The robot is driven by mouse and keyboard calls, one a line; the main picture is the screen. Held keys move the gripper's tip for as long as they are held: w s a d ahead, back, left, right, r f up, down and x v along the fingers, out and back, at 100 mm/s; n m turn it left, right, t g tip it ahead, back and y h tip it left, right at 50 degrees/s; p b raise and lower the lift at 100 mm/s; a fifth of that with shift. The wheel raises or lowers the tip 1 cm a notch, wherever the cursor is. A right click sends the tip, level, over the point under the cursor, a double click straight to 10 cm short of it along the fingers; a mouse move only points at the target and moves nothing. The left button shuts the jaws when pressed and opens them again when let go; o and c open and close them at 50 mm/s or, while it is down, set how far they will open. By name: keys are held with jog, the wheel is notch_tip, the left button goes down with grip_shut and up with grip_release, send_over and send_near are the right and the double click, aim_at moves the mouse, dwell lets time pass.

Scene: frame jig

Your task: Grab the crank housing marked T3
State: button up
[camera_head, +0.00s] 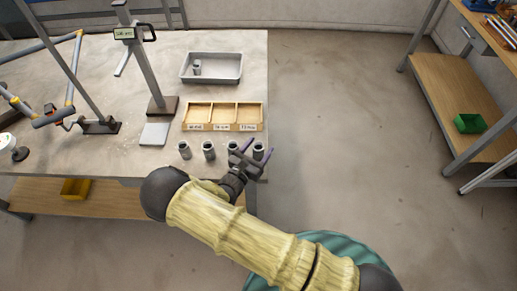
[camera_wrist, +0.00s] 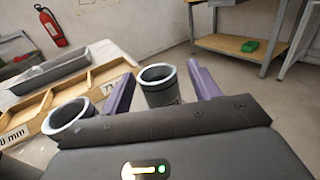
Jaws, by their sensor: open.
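Several grey metal cylinders, the crank housings, stand in a row near the front edge of the workbench. The rightmost one (camera_head: 258,148) stands upright between the purple fingers of my gripper (camera_head: 257,150). In the wrist view this housing (camera_wrist: 162,88) shows its open round top, with a finger on each side. The gripper (camera_wrist: 162,88) is open, and the left finger lies close beside the housing. The neighbouring housing (camera_wrist: 70,118) is outside the left finger. Other housings stand farther left (camera_head: 208,150) (camera_head: 184,150). I cannot read a T3 mark on any of them.
A wooden tray (camera_head: 222,128) with three labelled compartments lies just behind the row. A grey bin (camera_head: 212,82) holding one more cylinder stands farther back. A measuring stand (camera_head: 160,106) and a flat grey plate (camera_head: 155,134) are to the left. The bench's right edge is close to the gripper.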

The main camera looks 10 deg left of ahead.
aim_at(258, 146)
dwell(0.5)
jog(key=c, duration=1.1)
jog(key=shift+r, duration=0.1)
notch_tip(258, 146, up, 10)
jog(key=shift+f+b, duration=0.1)
jog(key=shift+b, duration=0.7)
